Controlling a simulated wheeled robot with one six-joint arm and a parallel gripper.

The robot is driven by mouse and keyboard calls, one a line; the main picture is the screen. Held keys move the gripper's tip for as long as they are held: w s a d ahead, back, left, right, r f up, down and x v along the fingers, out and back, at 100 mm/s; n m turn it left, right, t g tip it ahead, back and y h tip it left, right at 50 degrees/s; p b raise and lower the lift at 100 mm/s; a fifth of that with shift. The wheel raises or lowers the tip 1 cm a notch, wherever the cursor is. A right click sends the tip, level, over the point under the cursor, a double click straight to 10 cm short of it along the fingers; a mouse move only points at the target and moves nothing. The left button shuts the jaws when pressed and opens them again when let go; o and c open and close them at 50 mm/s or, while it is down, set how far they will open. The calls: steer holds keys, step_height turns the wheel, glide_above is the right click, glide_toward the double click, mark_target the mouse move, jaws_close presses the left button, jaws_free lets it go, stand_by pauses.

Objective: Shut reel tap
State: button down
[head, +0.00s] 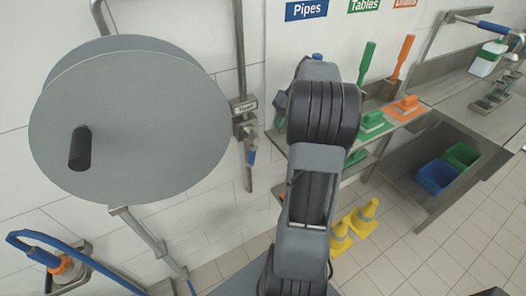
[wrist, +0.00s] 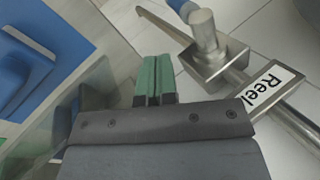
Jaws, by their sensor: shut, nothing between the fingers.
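In the wrist view a metal tap body (wrist: 214,62) with a round knob-like stem sits on a pipe beside a white label reading "Reel" (wrist: 266,90). A blue-covered handle (wrist: 184,9) shows at the top edge, partly cut off. My gripper (wrist: 155,62) is shut and empty, its green fingertips left of the tap body and apparently apart from it. In the head view my arm hides the gripper. A tap with a blue handle (head: 251,156) hangs on the wall pipe there under a small label; I cannot tell if it is the same tap.
A large grey hose reel (head: 150,120) stands at the left. A shelf with green and orange brushes (head: 405,106) is right of my arm. A blue object (wrist: 30,68) lies close to my gripper's left.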

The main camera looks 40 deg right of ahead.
mark_target(252, 156)
steer(key=x, duration=1.3)
steer(key=shift+w+a+f+p, duration=0.15)
steer(key=shift+w+a+p, duration=0.15)
steer(key=shift+p, duration=0.1)
